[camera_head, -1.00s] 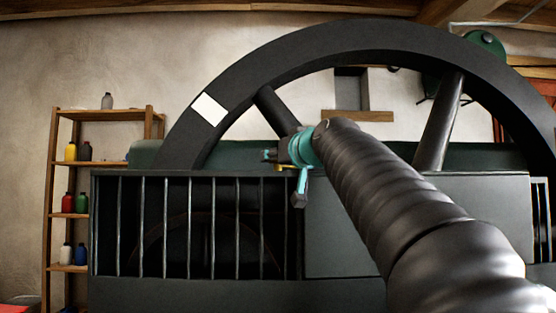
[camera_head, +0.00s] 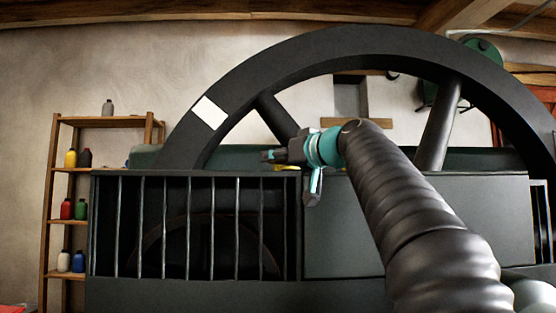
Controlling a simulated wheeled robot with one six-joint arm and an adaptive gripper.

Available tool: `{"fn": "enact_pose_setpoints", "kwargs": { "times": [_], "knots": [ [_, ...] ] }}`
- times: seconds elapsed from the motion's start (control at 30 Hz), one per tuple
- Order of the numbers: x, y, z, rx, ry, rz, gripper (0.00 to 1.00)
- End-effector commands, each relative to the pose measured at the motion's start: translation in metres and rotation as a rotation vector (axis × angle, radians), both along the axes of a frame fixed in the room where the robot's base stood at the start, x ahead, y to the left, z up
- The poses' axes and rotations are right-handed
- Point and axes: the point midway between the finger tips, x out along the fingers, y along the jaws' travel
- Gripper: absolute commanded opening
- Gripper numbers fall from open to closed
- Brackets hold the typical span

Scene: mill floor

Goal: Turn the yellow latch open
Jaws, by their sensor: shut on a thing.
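The yellow latch (camera_head: 286,168) shows as a small strip at the top edge of the dark guard (camera_head: 350,215), where the barred part meets the solid panel.
A large dark flywheel (camera_head: 325,50) with a white patch (camera_head: 209,113) rises behind the guard. Vertical bars (camera_head: 211,228) fill the guard's left part. A wooden shelf (camera_head: 68,169) with several bottles stands at the left.

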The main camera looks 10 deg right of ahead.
Motion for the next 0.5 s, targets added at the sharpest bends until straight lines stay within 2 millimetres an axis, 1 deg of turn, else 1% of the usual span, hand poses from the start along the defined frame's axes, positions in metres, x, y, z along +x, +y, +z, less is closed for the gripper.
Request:
{"fn": "enact_pose_setpoints", "kwargs": {
  "times": [0.27,0.3,0.37,0.4,0.5],
  "knots": [
    [0.0007,0.0003,-0.0019,0.001,0.005,0.001,0.09],
    [0.0007,0.0003,-0.0019,0.001,0.005,0.001,0.54],
    [0.0007,0.0003,-0.0017,0.0,0.004,0.001,0.69],
    [0.0006,0.0002,-0.0016,0.001,0.004,0.001,0.7],
    [0.0005,0.0002,-0.0012,0.001,0.004,0.0,0.7]
  ]
}}
